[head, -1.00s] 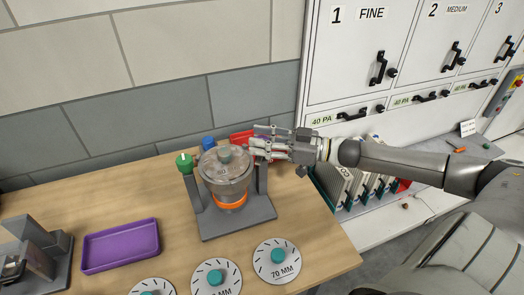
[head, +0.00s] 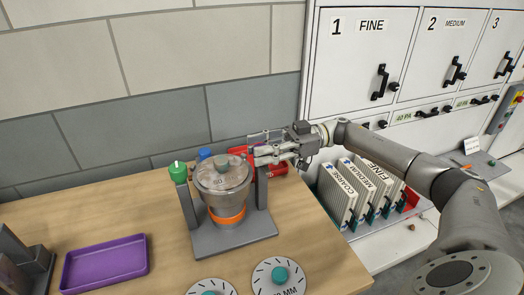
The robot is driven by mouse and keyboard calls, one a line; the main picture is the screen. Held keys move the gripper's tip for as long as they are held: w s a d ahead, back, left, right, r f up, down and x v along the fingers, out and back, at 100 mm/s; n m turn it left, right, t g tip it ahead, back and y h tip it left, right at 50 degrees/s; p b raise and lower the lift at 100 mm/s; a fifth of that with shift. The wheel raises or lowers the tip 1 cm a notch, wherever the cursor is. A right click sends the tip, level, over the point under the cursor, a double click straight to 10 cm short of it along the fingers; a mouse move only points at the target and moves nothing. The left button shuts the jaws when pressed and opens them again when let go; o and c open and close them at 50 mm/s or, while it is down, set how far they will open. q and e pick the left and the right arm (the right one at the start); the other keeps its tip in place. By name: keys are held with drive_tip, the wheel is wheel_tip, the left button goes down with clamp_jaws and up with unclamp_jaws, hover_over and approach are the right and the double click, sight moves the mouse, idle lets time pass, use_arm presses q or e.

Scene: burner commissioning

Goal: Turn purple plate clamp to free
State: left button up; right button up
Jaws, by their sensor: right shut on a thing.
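A grey stand (head: 236,241) on the wooden table holds a metal burner cup (head: 224,201) with an orange band and a clear round plate (head: 222,176) on top. A green knob (head: 178,172) with a white mark tops the stand's left post. My right gripper (head: 257,155) comes in from the right and is shut at the top of the stand's right post, beside the plate. The purple plate clamp appears to be between its fingers, which hide it, so its turn cannot be read. My left gripper is out of view.
A blue knob (head: 205,154) and a red bin (head: 277,169) are behind the stand. A purple tray (head: 105,264) lies at the left, and round dial plates (head: 279,276) lie in front. Filter panels (head: 337,188) stand on the right beneath the cabinets.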

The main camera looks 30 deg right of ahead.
idle(0.5)
drive_tip(key=o, duration=1)
drive_tip(key=shift+a, duration=0.1)
drive_tip(key=shift+o, duration=0.2)
drive_tip(key=v, duration=1.2)
drive_tip(key=shift+w, duration=0.15)
